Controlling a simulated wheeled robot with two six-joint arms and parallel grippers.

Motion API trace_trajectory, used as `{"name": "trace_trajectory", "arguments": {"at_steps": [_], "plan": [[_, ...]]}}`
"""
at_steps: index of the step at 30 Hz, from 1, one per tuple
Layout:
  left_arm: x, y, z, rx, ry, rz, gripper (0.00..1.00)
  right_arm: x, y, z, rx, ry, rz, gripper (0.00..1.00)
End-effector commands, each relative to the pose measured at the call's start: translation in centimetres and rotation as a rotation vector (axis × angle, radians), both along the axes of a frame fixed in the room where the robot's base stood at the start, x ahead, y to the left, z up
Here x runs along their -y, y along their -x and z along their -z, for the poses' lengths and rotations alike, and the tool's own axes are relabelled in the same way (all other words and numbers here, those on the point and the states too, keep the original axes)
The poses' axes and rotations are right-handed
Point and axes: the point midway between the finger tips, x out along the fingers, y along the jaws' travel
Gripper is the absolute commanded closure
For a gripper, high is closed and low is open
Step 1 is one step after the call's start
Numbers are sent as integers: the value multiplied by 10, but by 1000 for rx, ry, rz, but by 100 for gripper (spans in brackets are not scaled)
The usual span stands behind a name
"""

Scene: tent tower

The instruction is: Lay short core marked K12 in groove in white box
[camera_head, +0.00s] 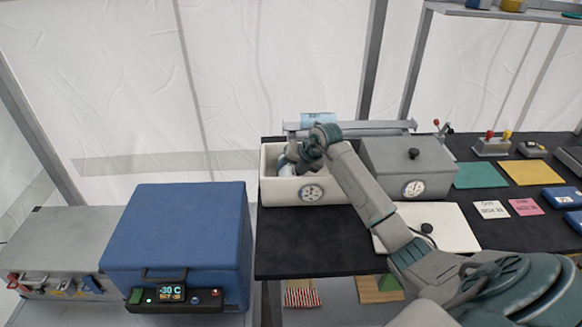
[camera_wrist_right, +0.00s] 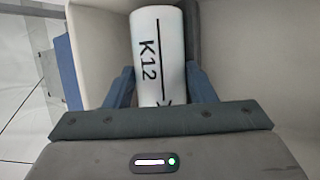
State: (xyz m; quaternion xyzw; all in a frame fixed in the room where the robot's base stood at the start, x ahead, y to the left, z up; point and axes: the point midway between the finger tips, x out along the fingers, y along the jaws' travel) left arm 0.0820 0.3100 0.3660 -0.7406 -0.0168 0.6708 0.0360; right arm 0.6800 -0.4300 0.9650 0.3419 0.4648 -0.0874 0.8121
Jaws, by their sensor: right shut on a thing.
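The short core marked K12 (camera_wrist_right: 160,50) is a white cylinder with a dark line and the black letters K12. It lies between the two blue fingers of my right gripper (camera_wrist_right: 160,85), which is shut on it. In the head view my right gripper (camera_head: 297,160) reaches down into the open white box (camera_head: 278,192), which has a round gauge on its front. Pale walls of the box (camera_wrist_right: 255,50) surround the core in the wrist view. The groove under the core is hidden, so I cannot tell whether the core touches it. My left gripper is not in view.
A grey box (camera_head: 405,155) with a gauge stands right of the white box. A white lid (camera_head: 460,240) with a black knob lies in front. A blue cooler (camera_head: 180,230) with a display reading -30 C stands left. Bare black table (camera_head: 310,240) lies before the white box.

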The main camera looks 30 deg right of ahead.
Motion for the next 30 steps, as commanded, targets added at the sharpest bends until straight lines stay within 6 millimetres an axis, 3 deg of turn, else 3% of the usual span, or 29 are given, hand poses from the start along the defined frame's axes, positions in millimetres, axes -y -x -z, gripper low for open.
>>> {"name": "trace_trajectory", "arguments": {"at_steps": [20, 21, 24, 30], "plan": [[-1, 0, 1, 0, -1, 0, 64, 0, 0, 2, -1, 0, 0, 100], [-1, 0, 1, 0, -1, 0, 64, 0, 0, 2, -1, 0, 0, 44], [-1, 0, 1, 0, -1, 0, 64, 0, 0, 3, -3, 0, 1, 25], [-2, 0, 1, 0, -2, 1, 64, 0, 1, 4, -6, 0, 1, 25]]}}
